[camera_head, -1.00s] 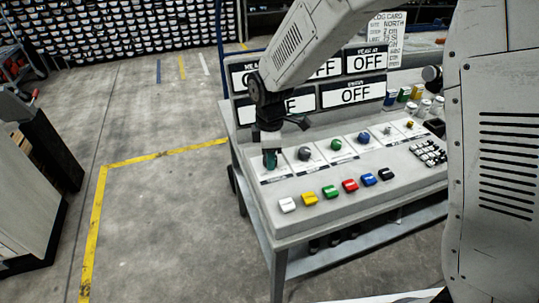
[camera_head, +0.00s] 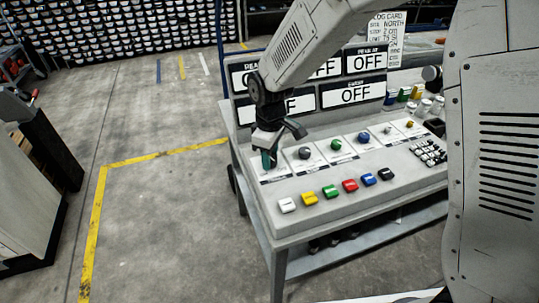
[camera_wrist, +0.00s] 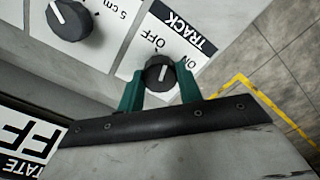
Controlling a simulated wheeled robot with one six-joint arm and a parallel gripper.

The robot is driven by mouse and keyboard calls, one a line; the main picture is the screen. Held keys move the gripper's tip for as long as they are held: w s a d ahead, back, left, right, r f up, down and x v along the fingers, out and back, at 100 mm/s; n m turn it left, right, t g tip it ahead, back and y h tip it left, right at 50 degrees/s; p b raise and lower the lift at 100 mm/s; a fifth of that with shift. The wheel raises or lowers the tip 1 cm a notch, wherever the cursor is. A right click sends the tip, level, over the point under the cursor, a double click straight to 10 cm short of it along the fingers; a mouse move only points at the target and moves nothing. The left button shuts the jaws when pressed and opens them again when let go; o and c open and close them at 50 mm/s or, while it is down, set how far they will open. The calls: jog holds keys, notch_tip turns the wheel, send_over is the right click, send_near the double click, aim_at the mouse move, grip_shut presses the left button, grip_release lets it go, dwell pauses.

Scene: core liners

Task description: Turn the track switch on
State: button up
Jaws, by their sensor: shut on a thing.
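The track switch (camera_wrist: 160,74) is a dark round knob on a white plate marked TRACK, with OFF and ON printed beside it. In the head view my gripper (camera_head: 269,160) reaches down onto the leftmost plate of the console (camera_head: 330,218), and the arm's end hides the knob there.
Another dark knob (camera_wrist: 69,19) sits on the neighbouring plate, marked 5 cm. Coloured buttons (camera_head: 350,185) line the console front. Display boards reading OFF (camera_head: 354,92) stand close behind my wrist. The floor left of the console is clear.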

jog(key=m, duration=1.2)
jog(key=shift+m, duration=0.3)
dwell(0.4)
jog(key=o, duration=1)
jog(key=shift+r, duration=0.1)
notch_tip(320, 180, up, 8)
jog(key=shift+f, duration=0.15)
